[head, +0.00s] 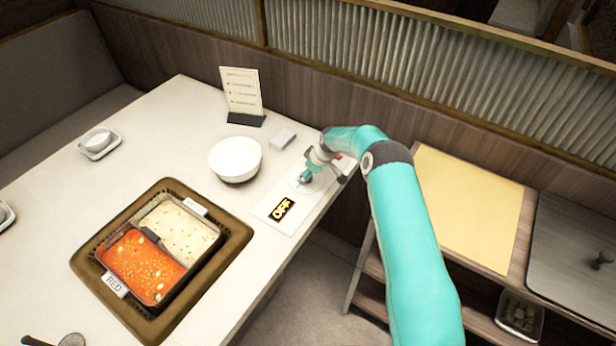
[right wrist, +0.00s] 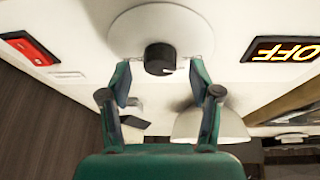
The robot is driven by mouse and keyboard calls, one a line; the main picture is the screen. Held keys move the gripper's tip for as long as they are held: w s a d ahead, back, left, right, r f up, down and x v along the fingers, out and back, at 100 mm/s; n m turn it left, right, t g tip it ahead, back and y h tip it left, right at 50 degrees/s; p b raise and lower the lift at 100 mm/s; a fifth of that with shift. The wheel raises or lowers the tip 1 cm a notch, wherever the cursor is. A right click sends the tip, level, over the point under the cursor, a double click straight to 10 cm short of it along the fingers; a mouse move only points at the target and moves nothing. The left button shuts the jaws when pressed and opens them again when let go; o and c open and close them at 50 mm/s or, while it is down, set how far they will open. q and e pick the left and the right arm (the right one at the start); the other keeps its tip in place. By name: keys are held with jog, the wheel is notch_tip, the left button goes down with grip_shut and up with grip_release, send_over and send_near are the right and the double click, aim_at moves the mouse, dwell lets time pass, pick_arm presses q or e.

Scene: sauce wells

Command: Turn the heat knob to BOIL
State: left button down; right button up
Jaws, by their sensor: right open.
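The heat knob (right wrist: 160,58) is a short black cylinder with a small white mark at its lower right, on a round white dial (right wrist: 125,30). My right gripper (right wrist: 160,74) is open, with one finger on either side of the knob and a gap on each side. The display (right wrist: 283,50) beside the dial reads OFF; it also shows in the head view (head: 282,208) on the white control panel (head: 270,213). In the head view my right gripper (head: 307,178) is over the panel and mostly hides the knob. My left gripper is not in view.
A white bowl (head: 235,158) stands left of the panel, with a small white box (head: 283,138) and a menu stand (head: 241,95) behind. A two-part pot of red and pale broth (head: 145,265) is front left. A side cart (head: 465,208) stands right.

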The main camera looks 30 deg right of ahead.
jog(key=shift+x, duration=0.8)
jog(key=shift+s, duration=0.1)
jog(key=c, duration=1.1)
jog(key=shift+a+f+m+h+b, duration=0.1)
jog(key=shift+m+h+b, duration=0.2)
jog(key=shift+m+b, duration=0.45)
jog(key=shift+c, duration=0.2)
jog(key=shift+m+h+b, duration=0.4)
jog(key=shift+m+b, duration=0.35)
jog(key=shift+m, duration=0.1)
